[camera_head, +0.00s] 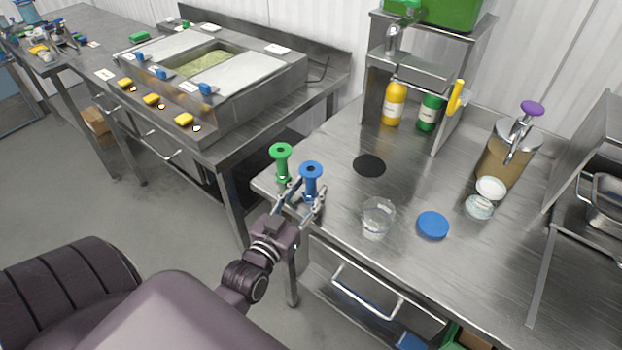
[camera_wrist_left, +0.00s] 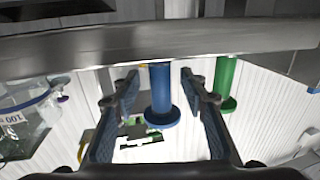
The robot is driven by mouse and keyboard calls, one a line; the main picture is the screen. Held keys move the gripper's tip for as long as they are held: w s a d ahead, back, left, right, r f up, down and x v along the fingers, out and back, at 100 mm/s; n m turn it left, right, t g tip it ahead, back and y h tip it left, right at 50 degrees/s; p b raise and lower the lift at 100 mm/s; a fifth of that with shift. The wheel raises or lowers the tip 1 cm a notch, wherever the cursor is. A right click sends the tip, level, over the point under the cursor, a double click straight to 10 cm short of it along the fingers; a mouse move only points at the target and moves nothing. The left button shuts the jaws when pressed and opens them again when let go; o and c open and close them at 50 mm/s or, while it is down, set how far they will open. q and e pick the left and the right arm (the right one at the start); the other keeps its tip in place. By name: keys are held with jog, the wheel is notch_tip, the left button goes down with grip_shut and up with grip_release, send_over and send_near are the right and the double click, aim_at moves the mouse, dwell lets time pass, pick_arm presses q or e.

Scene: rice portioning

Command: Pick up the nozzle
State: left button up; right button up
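A blue nozzle (camera_head: 311,178), a spool shape with a wide flanged top, stands upright at the left front corner of the steel table. A green nozzle (camera_head: 281,163) of the same shape stands just left of and behind it. My left gripper (camera_head: 304,198) is at the blue nozzle, with its fingers on either side. In the left wrist view, the blue nozzle (camera_wrist_left: 160,98) sits between the spread fingers, with a gap visible on each side. The green nozzle (camera_wrist_left: 228,82) is outside the fingers there. My right gripper is not in view.
On the steel table (camera_head: 335,215) stand a clear cup (camera_head: 378,217), a blue lid (camera_head: 433,225) and a dispenser with a purple knob (camera_head: 508,150). Yellow (camera_head: 394,104) and green bottles (camera_head: 429,113) stand under a rack. A counter with a food well (camera_head: 205,62) is at the left.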

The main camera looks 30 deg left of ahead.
pick_arm(q)
jog(key=shift+w+a, duration=0.15)
jog(key=shift+w, duration=0.85)
grip_shut()
jog(key=shift+r, duration=0.15)
